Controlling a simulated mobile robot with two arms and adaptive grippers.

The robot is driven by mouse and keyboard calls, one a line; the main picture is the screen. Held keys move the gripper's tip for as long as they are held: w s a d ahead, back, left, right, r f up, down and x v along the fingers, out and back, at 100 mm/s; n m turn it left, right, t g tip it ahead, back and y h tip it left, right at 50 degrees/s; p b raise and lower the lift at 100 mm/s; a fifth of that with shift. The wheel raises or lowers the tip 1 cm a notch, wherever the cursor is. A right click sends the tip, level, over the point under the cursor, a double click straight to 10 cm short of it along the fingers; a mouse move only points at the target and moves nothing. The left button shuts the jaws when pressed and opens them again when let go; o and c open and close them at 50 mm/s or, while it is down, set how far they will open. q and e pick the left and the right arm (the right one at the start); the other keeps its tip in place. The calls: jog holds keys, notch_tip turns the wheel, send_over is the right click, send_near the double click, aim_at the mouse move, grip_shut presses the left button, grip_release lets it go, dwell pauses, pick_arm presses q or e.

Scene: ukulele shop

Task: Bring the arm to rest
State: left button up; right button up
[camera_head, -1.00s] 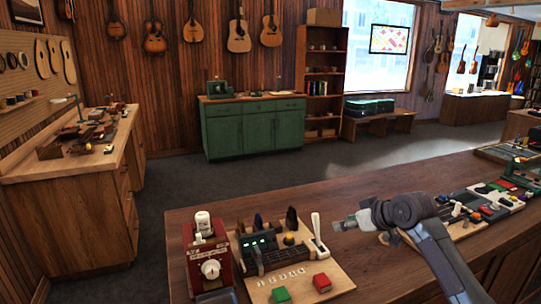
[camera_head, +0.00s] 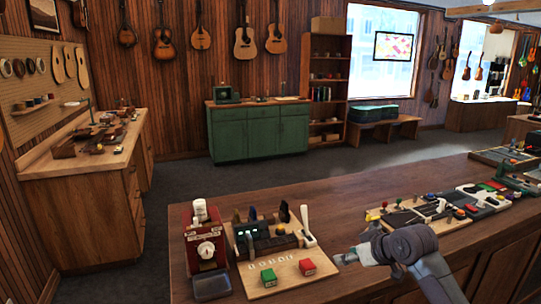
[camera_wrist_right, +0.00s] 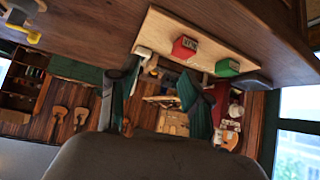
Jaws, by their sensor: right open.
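My right gripper (camera_head: 347,258) is over the front part of the wooden counter (camera_head: 350,210), just right of the board with buttons and levers (camera_head: 285,282). It is small and partly blurred in the head view. In the right wrist view its two dark fingers stand apart with nothing between them (camera_wrist_right: 158,88). My right arm comes in from the bottom right. My left gripper is not in view.
The board carries a green button (camera_head: 269,277) and a red button (camera_head: 306,267). A red box with a white dial (camera_head: 206,250) stands to its left. More boards with colourful controls (camera_head: 430,212) lie right of the arm. The counter's middle back is bare.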

jog(key=s+a+f+g+h, duration=0.1)
jog(key=s+a+f, duration=0.1)
jog(key=s+f, duration=0.65)
jog(key=s+a+f+g, duration=0.1)
jog(key=s+a+f, duration=0.1)
jog(key=s+f, duration=0.65)
jog(key=s+d+m+g+h, duration=0.1)
jog(key=s+d+m+h, duration=0.1)
jog(key=s, duration=1)
jog(key=s+d+m+g+h, duration=0.1)
jog(key=s+d+m+g, duration=0.15)
jog(key=s, duration=1.05)
notch_tip(320, 180, down, 30)
jog(key=s, duration=0.2)
jog(key=s+d+f+g+b, duration=0.1)
jog(key=s+d+f, duration=0.2)
jog(key=s+f, duration=1.1)
jog(key=shift+s+n+g+h, duration=0.35)
jog(key=shift+s+n, duration=0.1)
jog(key=shift+s, duration=0.4)
